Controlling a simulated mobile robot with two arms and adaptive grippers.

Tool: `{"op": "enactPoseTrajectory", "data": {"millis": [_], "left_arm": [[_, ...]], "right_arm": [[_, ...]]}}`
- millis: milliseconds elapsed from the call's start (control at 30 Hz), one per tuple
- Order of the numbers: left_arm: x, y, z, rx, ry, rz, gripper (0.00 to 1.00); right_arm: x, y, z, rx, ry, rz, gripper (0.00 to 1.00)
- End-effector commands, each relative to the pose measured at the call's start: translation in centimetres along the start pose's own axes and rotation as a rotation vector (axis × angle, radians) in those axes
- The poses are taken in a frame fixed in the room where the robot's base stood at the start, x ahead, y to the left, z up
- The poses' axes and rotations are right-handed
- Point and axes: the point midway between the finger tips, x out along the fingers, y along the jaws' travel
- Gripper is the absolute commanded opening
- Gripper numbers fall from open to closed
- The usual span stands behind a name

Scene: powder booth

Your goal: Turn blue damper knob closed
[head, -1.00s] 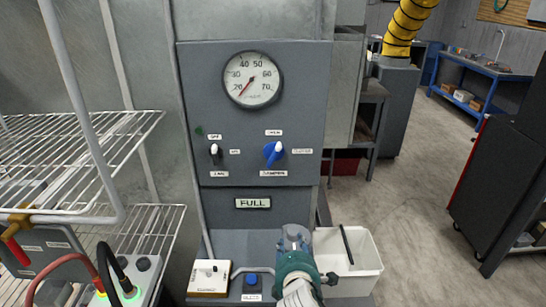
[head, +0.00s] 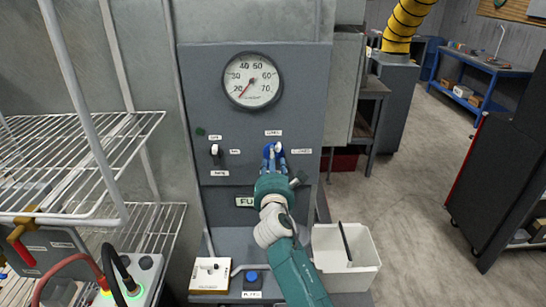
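The blue damper knob (head: 274,150) is on the grey control panel, with one label above it and one to its right. It is partly hidden, and I cannot tell its exact angle. My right gripper (head: 273,149) comes up from below with its fingertips at the knob, one on each side. I cannot tell whether they press on it. My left gripper is not in view.
A round gauge (head: 252,81) sits above and a small dark switch (head: 216,151) to the left on the panel. A white bin (head: 362,268) stands at lower right. A wire rack (head: 75,160) is at left. Open floor lies to the right.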

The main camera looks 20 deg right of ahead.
Motion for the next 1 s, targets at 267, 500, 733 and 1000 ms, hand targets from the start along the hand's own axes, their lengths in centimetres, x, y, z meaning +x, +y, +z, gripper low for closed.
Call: {"op": "enactPoseTrajectory", "data": {"millis": [267,500,733,1000], "left_arm": [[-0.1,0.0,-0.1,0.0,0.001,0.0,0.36],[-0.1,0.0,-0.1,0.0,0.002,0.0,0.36],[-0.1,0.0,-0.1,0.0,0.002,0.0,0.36],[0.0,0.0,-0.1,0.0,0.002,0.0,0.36]], "right_arm": [[1.6,0.0,0.0,0.002,0.001,0.001,0.36],[1.6,0.0,-0.1,0.002,0.001,0.0,0.3],[1.6,0.0,-0.1,0.002,0.001,0.0,0.0],[1.6,-0.1,-0.1,0.029,0.002,0.0,0.0]]}}
